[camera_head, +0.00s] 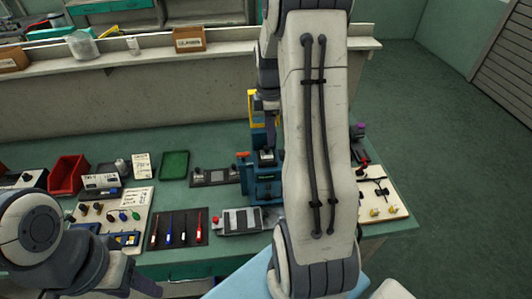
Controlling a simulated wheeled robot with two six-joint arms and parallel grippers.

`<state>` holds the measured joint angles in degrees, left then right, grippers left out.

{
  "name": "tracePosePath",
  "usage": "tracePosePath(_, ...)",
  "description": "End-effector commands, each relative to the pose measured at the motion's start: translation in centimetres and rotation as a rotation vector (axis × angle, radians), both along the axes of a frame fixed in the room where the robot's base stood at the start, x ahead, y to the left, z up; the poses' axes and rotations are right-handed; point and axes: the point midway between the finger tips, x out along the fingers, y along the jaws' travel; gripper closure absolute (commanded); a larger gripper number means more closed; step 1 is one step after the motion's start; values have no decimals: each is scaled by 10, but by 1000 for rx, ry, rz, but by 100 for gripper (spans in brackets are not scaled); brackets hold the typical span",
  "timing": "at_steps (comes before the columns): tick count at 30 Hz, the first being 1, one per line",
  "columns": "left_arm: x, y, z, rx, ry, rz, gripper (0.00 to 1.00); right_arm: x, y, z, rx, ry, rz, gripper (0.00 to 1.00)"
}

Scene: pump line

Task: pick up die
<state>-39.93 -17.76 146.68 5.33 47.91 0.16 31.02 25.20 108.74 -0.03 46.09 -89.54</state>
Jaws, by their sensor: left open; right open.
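I cannot make out which small part is the die. A blue press-like device (263,180) with an orange knob stands at mid-bench, partly hidden by my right arm.
The green bench carries a red bin (68,175), a green tray (174,165), a dark mat with several screwdrivers (178,229), a pale board with coloured-handled parts (118,214) and another board (382,193) at right. A wall ledge (150,48) runs behind. Floor at right is clear.

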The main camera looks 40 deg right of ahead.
Motion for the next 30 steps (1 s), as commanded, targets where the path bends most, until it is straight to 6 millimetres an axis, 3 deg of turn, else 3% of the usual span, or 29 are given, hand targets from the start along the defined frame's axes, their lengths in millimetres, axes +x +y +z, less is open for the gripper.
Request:
tracePosePath(18,0,0,30,0,0,-4,44,2,8,-70,2,3,0,35)
tracePosePath(27,0,0,29,0,0,-4,44,2,7,-76,0,0,0,35)
tracePosePath(30,0,0,29,0,0,-4,44,2,7,-76,0,0,-1,73)
